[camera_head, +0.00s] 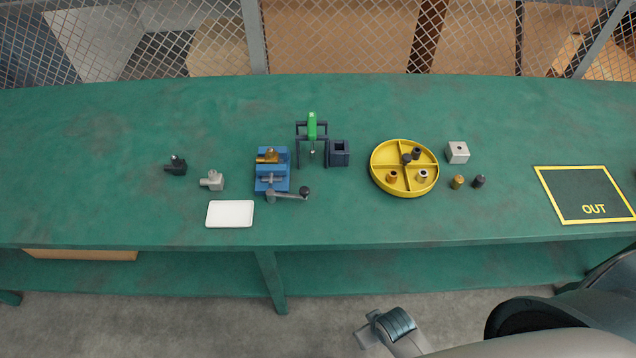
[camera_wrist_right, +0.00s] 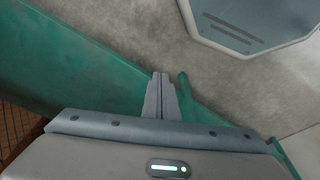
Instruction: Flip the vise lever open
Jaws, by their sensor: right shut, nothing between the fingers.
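A small blue vise (camera_head: 271,170) stands on the green workbench, left of the middle in the head view, with a brass-coloured part in its jaws. Its grey lever (camera_head: 287,195) sticks out to the right at the front and ends in a dark round knob (camera_head: 304,192). My right gripper (camera_wrist_right: 162,80) shows in the right wrist view with its fingers together and nothing between them. In the head view my right arm is at the lower right, in front of the bench and away from the vise. My left gripper is not in view.
A green-handled press (camera_head: 312,128) and a dark square block (camera_head: 339,152) stand right of the vise. A yellow divided tray (camera_head: 376,184) lies further right. A white plate (camera_head: 230,214) and grey fitting (camera_head: 212,181) are left. The bench front (camera_head: 420,225) is clear.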

